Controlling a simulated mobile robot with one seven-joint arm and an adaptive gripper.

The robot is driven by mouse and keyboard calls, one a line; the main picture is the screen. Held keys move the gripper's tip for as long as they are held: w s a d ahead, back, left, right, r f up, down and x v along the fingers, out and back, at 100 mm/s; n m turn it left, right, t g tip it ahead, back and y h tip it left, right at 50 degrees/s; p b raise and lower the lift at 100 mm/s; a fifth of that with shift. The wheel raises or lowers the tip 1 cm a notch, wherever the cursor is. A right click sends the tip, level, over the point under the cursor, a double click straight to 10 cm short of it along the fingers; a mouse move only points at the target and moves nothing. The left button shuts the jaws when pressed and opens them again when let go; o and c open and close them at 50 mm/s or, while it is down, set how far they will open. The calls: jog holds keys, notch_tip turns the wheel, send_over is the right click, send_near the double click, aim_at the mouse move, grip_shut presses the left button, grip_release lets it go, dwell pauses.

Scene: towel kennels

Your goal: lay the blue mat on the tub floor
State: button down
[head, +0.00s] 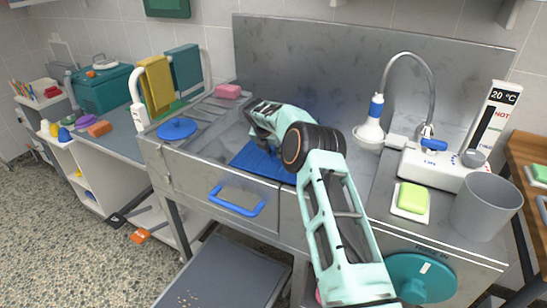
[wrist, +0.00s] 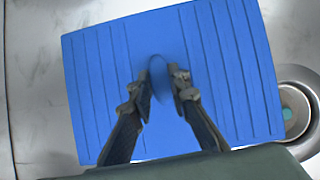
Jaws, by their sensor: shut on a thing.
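The blue mat (head: 257,161) is a flat ribbed rectangle inside the metal tub, partly hidden behind my arm in the head view. In the wrist view the mat (wrist: 235,70) fills the middle, turned slightly to the tub. My gripper (wrist: 161,88) is over its centre, with its two fingers closed on a small raised blue grip there. Bare tub floor (wrist: 30,110) shows at the left. Whether the mat touches the floor or hangs just above it, I cannot tell. In the head view my arm hides the fingertips.
A round drain (wrist: 296,105) lies by the mat's right edge. A shower head on a hose (head: 370,130), a green soap (head: 413,198) and a grey bin (head: 486,207) stand at the right. A blue disc (head: 177,129) and a pink block (head: 228,91) lie at the left.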

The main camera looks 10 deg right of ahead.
jog(key=shift+f, duration=0.85)
jog(key=c, duration=1.8)
grip_release()
jog(key=shift+f, duration=0.15)
jog(key=shift+s+a+r, duration=0.2)
jog(key=shift+r, duration=0.45)
jog(key=p+v, duration=0.1)
jog(key=v, duration=1)
